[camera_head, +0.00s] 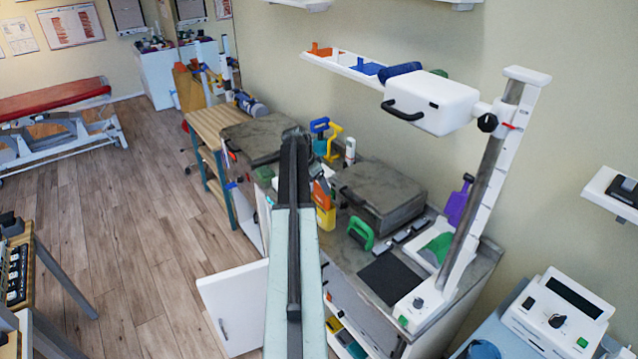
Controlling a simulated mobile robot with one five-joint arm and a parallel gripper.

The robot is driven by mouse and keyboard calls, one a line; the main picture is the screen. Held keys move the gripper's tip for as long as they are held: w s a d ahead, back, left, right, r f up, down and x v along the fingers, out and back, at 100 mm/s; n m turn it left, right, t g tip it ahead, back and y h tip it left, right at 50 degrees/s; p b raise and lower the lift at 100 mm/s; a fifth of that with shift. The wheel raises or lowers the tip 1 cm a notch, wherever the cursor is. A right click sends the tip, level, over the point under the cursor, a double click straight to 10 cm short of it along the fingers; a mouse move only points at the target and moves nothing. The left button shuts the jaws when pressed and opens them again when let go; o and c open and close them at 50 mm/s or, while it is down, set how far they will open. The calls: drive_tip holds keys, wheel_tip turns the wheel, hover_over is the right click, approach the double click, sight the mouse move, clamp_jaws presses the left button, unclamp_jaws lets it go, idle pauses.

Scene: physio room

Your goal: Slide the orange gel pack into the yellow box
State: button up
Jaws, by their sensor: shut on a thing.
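The yellow box (325,219) stands on the grey worktop, just right of my arm. The orange gel pack (320,193) is upright and slightly tilted at the top of the box. Its lower end meets the box opening, but I cannot tell how deep it sits. My gripper (316,170) is at the upper end of the pack and shut on it. My arm covers much of the gripper and the left side of the box, so the fingertips are not clear.
A grey case (382,194) lies right of the box, with a green-handled thing (360,233) in front. Blue and yellow clamps (326,138) stand behind. A white post (480,190) rises at the right. An open cabinet door (232,305) juts out at lower left.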

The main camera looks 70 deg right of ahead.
drive_tip(key=shift+f, duration=0.3)
drive_tip(key=o, duration=1.9)
drive_tip(key=shift+w, duration=0.1)
drive_tip(key=shift+r, duration=0.45)
wheel_tip(320, 180, up, 8)
drive_tip(key=p, duration=0.8)
drive_tip(key=shift+r+p, duration=0.1)
drive_tip(key=shift+p, duration=0.25)
